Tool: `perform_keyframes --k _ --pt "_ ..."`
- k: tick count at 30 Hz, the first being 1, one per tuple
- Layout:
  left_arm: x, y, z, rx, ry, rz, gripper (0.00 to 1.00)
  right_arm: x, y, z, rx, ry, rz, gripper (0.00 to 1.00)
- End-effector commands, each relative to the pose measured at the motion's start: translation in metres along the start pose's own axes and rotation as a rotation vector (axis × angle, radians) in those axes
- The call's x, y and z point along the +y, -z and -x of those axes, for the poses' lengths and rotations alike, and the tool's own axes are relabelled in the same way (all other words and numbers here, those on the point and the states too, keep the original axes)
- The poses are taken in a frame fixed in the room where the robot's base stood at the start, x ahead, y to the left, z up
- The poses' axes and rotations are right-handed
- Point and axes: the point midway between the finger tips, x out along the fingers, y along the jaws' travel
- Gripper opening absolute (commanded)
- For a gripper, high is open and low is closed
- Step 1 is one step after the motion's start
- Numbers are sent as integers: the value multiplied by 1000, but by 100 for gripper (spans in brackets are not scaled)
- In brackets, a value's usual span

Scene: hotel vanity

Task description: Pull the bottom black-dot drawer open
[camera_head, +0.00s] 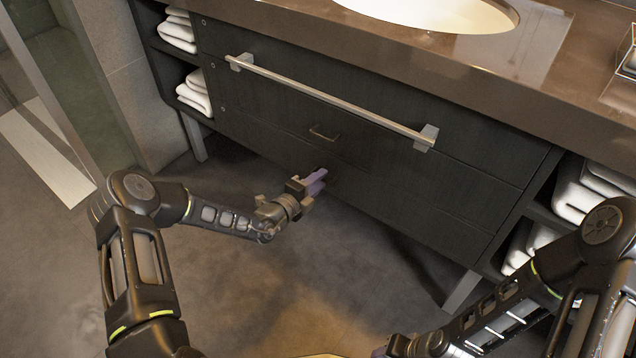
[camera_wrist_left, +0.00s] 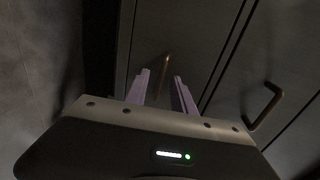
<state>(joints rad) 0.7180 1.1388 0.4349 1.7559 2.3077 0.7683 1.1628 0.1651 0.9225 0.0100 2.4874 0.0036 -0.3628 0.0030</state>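The bottom drawer (camera_head: 408,208) is the lowest dark wood front of the vanity and looks shut. My left gripper (camera_head: 317,181) is in front of it, at its left-middle part, and hides its handle in the head view. In the left wrist view the two purple fingers (camera_wrist_left: 162,84) are apart, with a thin handle (camera_wrist_left: 165,68) showing in the gap near their tips. I cannot tell whether they touch it. My right gripper (camera_head: 381,351) is only partly in view at the bottom edge, low over the floor.
Another drawer handle (camera_head: 324,133) sits above on the middle drawer; it also shows in the left wrist view (camera_wrist_left: 267,106). A long metal towel bar (camera_head: 330,98) crosses the top front. White towels (camera_head: 195,92) fill the side shelves. The floor in front is clear.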

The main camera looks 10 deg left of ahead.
Motion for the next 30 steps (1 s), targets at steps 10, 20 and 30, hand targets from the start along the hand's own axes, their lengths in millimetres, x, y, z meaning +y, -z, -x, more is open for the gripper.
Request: perform_keyframes --k 10,20,30 --pt "0 0 0 0 0 -1 13 0 0 0 0 0 0 40" --pt "0 0 1 0 -1 -1 0 0 0 0 0 0 1 40" --pt "0 0 1 0 -1 -1 0 0 0 0 0 0 1 40"
